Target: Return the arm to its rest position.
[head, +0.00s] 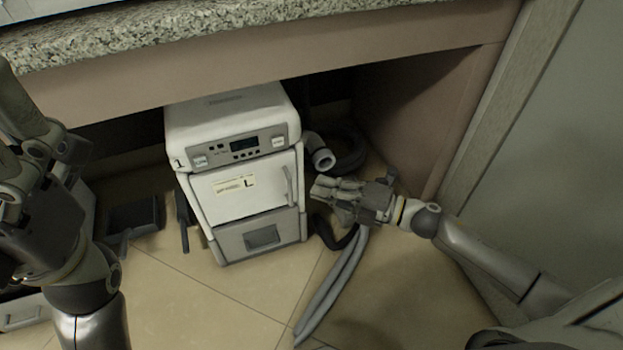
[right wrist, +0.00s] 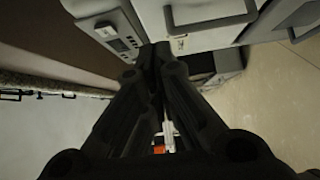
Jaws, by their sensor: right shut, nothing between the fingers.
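My right gripper (head: 335,188) is shut and empty, beside the right side of a white machine with a control panel. It also shows in the right wrist view (right wrist: 161,50), its dark fingers together in front of the machine. My right arm comes in from the lower right. My left gripper (head: 25,150) is at the left edge of the head view, close to the camera and partly cut off. I cannot tell whether its fingers are open or shut.
The white machine (head: 240,195) stands on the tiled floor under a granite counter (head: 200,28). Grey hoses (head: 340,285) lie to its right, near my right gripper. A grey panel (head: 560,140) closes off the right side.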

